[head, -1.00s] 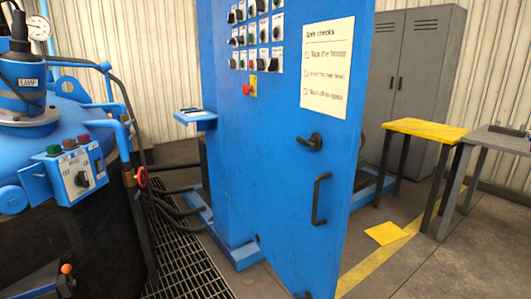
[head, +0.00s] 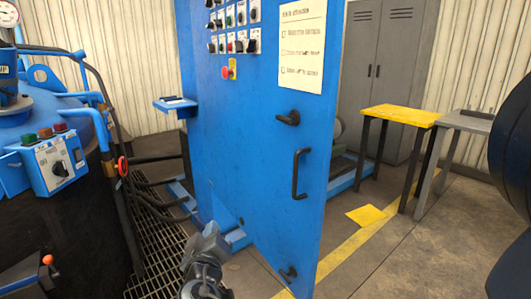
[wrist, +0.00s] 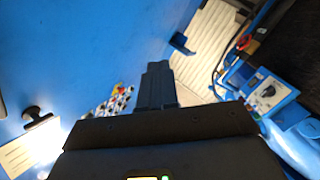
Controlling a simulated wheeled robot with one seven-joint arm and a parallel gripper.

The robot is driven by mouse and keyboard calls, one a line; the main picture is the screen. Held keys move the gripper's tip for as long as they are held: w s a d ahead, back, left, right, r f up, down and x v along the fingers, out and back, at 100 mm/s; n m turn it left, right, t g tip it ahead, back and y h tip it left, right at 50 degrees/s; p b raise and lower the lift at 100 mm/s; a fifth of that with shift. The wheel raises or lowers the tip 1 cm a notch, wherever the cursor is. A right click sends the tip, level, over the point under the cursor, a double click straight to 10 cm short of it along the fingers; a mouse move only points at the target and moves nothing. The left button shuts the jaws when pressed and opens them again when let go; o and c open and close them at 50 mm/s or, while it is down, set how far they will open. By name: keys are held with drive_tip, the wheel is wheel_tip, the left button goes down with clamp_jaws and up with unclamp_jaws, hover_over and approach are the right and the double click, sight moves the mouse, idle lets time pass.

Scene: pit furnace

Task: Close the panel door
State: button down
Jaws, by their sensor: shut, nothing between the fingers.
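The blue panel door (head: 265,170) stands upright in the middle of the head view, swung out past the blue base at its foot. It has a dark latch knob (head: 288,118) and a black pull handle (head: 299,172) near its right edge. In the wrist view the door's blue face (wrist: 75,50) fills the upper left, with the knob (wrist: 37,113) at the left. My gripper (wrist: 158,68) is shut and empty, in front of the door's face; I cannot tell if it touches. A grey part of my arm shows low in the head view, left of the handle.
A blue vessel with a control box (head: 55,163) stands at the left, beside a floor grating (head: 155,240). A small blue shelf (head: 175,105) juts out left of the door. A yellow table (head: 400,115) and grey lockers (head: 385,70) stand behind right.

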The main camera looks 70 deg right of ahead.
drive_tip(key=w+d+r+m+g+h, duration=0.2)
drive_tip(key=d+r+m+g+h, duration=0.15)
drive_tip(key=r+m+g, duration=0.8)
drive_tip(key=m+g+y+b, duration=0.1)
drive_tip(key=m+g+y, duration=0.4)
drive_tip(key=m+g, duration=0.3)
approach(278, 119)
drive_tip(key=shift+m+t, duration=0.35)
drive_tip(key=shift+t, duration=0.1)
drive_tip(key=x, duration=0.2)
drive_tip(key=p+x, duration=0.1)
drive_tip(key=x, duration=0.4)
drive_tip(key=shift+a+r+p, duration=0.1)
drive_tip(key=shift+r+p, duration=0.2)
drive_tip(key=shift+r, duration=0.05)
drive_tip(key=shift+s, duration=0.1)
